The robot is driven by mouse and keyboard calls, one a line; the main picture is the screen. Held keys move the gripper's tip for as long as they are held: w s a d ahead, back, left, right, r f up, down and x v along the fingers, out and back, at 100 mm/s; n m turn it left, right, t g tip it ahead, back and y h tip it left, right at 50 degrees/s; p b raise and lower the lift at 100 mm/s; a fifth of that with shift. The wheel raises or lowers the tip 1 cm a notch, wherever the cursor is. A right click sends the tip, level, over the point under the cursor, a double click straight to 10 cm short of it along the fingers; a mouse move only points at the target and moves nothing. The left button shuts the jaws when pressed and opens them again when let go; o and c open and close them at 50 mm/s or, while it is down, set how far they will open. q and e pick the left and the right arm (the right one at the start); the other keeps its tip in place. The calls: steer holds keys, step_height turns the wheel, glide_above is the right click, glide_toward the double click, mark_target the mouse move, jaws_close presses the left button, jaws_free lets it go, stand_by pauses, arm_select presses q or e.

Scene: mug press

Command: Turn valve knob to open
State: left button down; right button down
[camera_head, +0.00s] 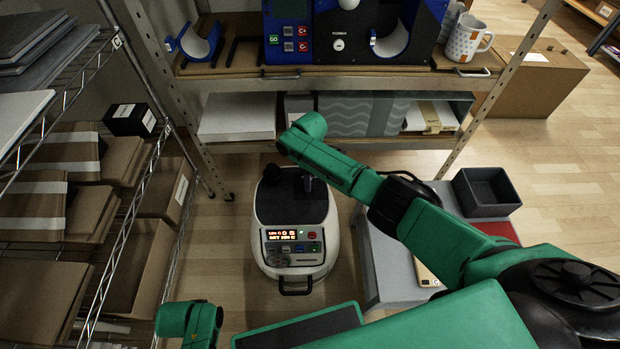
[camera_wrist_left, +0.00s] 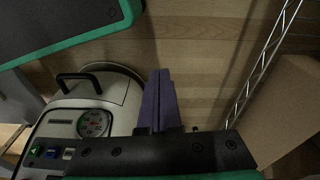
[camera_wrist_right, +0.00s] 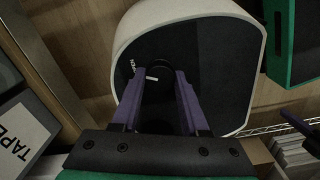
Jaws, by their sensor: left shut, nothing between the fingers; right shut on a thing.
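A grey bench with an empty dark bin (camera_head: 486,190) is to the right. Wire shelving with cardboard boxes (camera_head: 140,270) is left. A shelf with a blue machine and mug (camera_head: 468,40) is behind.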

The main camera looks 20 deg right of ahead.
steer(key=shift+c, duration=2.1)
jaws_free()
steer(key=shift+r, duration=0.2)
step_height(320, 180, up, 4)
steer(key=shift+f+p, duration=0.1)
steer(key=shift+p, duration=1.1)
arm_select(q)
steer(key=s+a+f+p, duration=0.2)
steer(key=s+f+p, duration=0.1)
steer(key=s+f, duration=0.4)
steer(key=shift+s+a, duration=0.3)
steer(key=shift+s, duration=0.25)
arm_select(e)
step_height(320, 180, up, 10)
steer(key=shift+r, duration=0.2)
